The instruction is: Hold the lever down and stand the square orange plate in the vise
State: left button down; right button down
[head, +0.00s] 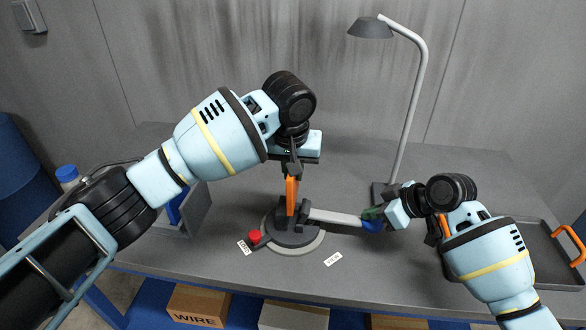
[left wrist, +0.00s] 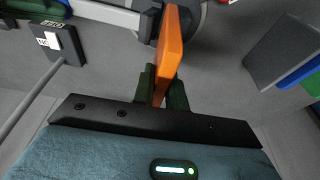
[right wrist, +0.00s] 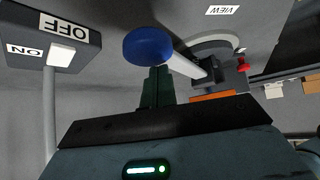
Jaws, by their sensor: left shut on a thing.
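The square orange plate (head: 291,196) hangs upright, seen nearly edge-on, below my left gripper (head: 292,172). My left gripper is shut on its upper part; the plate also shows between the green fingers in the left wrist view (left wrist: 171,45). The plate's lower edge is at the dark jaws of the vise (head: 290,232); I cannot tell whether it is seated between them. The lever (head: 336,217) reaches right from the vise, low and nearly level, ending in a blue knob (right wrist: 148,46). My right gripper (head: 374,213) has its fingers together, at the knob end of the lever.
A red button (head: 255,236) sits at the vise's front left. A desk lamp (head: 412,90) stands behind the right gripper; its ON/OFF switch box (right wrist: 50,40) is close by. A dark tray with orange handles (head: 570,243) is at right. A grey holder (head: 197,212) stands left.

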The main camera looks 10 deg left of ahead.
pick_arm(q)
jog(key=shift+s+x, duration=0.15)
jog(key=shift+x, duration=0.5)
jog(key=shift+s+x, duration=0.15)
jog(key=shift+x, duration=0.45)
pick_arm(e)
jog(key=shift+f, duration=0.1)
pick_arm(q)
jog(key=shift+f, duration=0.35)
jog(key=shift+s+x, duration=0.15)
jog(key=shift+x, duration=0.45)
jog(key=shift+s+x, duration=0.15)
jog(key=shift+x, duration=0.45)
jog(key=shift+f, duration=0.25)
jog(key=shift+f, duration=0.6)
jog(key=shift+d, duration=0.1)
pick_arm(e)
notch_tip(320, 180, up, 9)
dwell(1.8)
dwell(0.4)
